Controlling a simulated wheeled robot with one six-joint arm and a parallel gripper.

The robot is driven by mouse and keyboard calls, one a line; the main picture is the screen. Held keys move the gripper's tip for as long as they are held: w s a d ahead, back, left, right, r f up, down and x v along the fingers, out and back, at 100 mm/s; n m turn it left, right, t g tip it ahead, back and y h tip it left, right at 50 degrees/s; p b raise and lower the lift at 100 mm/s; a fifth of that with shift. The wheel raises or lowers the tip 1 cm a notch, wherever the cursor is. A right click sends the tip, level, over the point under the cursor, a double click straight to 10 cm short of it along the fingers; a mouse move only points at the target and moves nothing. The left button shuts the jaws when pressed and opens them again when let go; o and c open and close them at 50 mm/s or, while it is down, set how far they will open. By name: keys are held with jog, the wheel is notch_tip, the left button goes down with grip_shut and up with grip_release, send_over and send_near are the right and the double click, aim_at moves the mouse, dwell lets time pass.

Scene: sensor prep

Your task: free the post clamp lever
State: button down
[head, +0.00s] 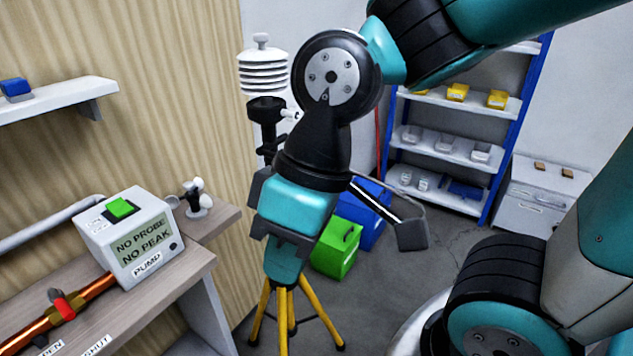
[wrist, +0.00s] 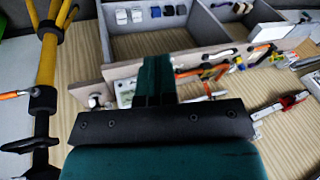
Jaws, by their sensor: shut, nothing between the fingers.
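The yellow-legged tripod (head: 314,310) stands on the floor, its upper post partly hidden behind my gripper in the head view. A black post (head: 268,137) carries a white louvred sensor shield (head: 263,75). In the wrist view the post (wrist: 42,125) runs down the left side, with yellow legs at the top. A black collar (wrist: 43,99) on it has an orange-tipped lever (wrist: 12,95) sticking out to the left, likely the clamp lever. My gripper (head: 282,272) is shut and empty, pointing down in front of the tripod. Its teal fingers (wrist: 155,75) are apart from the lever.
A workbench (head: 165,300) at left holds a pump box (head: 128,238) with a green switch, a copper pipe with a red valve handle (head: 62,304), and a small anemometer (head: 196,198). Green (head: 336,250) and blue (head: 372,225) bins stand behind the tripod. Shelving (head: 450,145) is at the back.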

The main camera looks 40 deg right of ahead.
jog(key=w+d+f+m+t+b, duration=0.15)
jog(key=w+d+b, duration=0.3)
jog(key=w, duration=0.45)
jog(key=w+d+t+b, duration=0.1)
jog(key=w+d, duration=0.3)
jog(key=d, duration=0.3)
jog(key=w+d+f+m+t+h+b, duration=0.1)
jog(key=w+d+t, duration=0.1)
jog(key=w+d, duration=0.2)
jog(key=w+d+f+t+b, duration=0.1)
jog(key=w+d, duration=0.3)
jog(key=d, duration=0.7)
jog(key=shift+t+h+b, duration=0.4)
jog(key=shift+t+b, duration=0.05)
jog(key=shift+b, duration=0.15)
jog(key=shift+d+f+m, duration=0.1)
jog(key=shift+f+m, duration=0.05)
jog(key=shift+m, duration=0.1)
jog(key=x, duration=1.4)
